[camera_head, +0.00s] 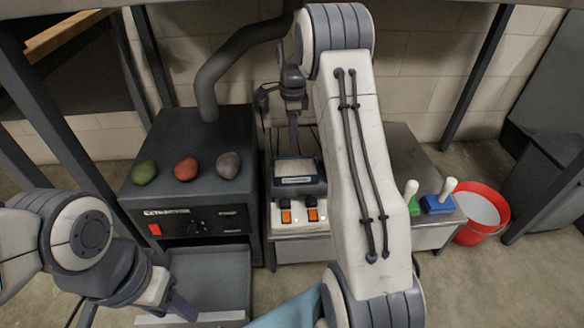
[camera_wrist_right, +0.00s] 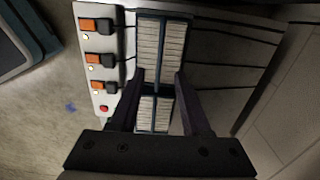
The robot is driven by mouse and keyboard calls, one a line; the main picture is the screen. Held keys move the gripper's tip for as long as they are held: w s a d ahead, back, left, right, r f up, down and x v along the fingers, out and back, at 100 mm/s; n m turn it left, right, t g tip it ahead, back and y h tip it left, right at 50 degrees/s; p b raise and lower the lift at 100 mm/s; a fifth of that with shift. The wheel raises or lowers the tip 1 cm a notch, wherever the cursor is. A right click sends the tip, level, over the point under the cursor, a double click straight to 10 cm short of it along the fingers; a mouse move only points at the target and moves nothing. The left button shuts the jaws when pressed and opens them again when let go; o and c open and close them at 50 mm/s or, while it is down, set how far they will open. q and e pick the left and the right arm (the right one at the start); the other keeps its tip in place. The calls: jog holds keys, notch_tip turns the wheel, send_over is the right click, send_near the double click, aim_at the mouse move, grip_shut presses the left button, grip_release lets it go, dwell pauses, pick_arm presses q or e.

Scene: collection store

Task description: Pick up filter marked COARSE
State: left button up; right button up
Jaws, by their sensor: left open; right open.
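A pleated filter with a dark frame (camera_wrist_right: 162,40) lies below my right gripper in the right wrist view. A second pleated section (camera_wrist_right: 154,112) shows nearer, between the fingers; I cannot tell whether it is a separate filter. In the head view a dark-framed filter with a pale label (camera_head: 297,170) is on the grey bench; its marking is too small to read. My right gripper (camera_head: 293,138) points down just behind it. In the wrist view its open fingers (camera_wrist_right: 160,76) stand either side of the pleats, holding nothing. My left gripper (camera_head: 182,308) is open and empty, low at the left.
A switch panel with orange switches (camera_head: 298,216) is in front of the filter. A black extractor box (camera_head: 190,130) with three coloured stones on top stands left. My right arm hides part of the bench.

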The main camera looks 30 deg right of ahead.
aim_at(295, 158)
jog(key=f+b, duration=0.2)
jog(key=f, duration=0.1)
jog(key=d+f+b, duration=0.1)
jog(key=f, duration=0.1)
jog(key=shift+s+f, duration=0.15)
jog(key=shift+f, duration=0.05)
notch_tip(295, 158, down, 5)
jog(key=b, duration=0.3)
jog(key=shift+a+r, duration=0.1)
jog(key=shift+r, duration=0.1)
grip_shut()
dwell(0.8)
